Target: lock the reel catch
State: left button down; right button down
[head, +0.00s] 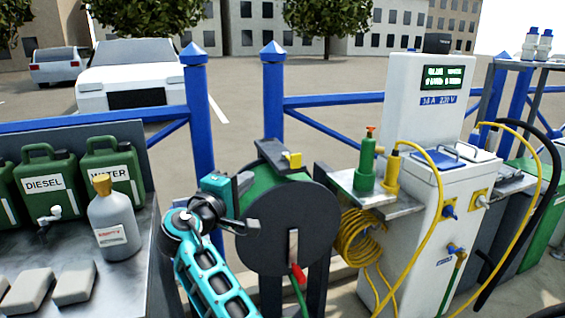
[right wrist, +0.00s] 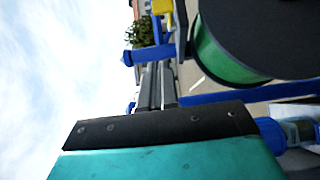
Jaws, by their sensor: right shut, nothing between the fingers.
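The hose reel (head: 285,232) has a dark round side plate and a green drum, and stands right of my right gripper in the head view. Its dark plate also fills the upper right of the right wrist view (right wrist: 265,35). A yellow tab (head: 292,160), which looks like the catch, sits on the dark bracket above the reel; yellow also shows at the top of the right wrist view (right wrist: 162,6). My right gripper (head: 243,184) is shut and empty beside the reel's upper left, lower than the tab. Contact with the reel cannot be told. My left gripper is out of view.
A red-handled part (head: 298,273) hangs before the reel. A shelf (head: 395,203) with green and yellow bottles, a yellow cable coil (head: 360,240) and a white power pedestal (head: 425,185) stand right. A bench with green canisters (head: 45,185) and a grey bottle (head: 114,225) is left.

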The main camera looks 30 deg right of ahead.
jog(key=s+d+x, duration=0.1)
jog(key=s+x, duration=0.1)
jog(key=x, duration=1.1)
jog(key=shift+s+d+b, duration=0.15)
jog(key=shift+s+b, duration=0.05)
jog(key=shift+b, duration=0.25)
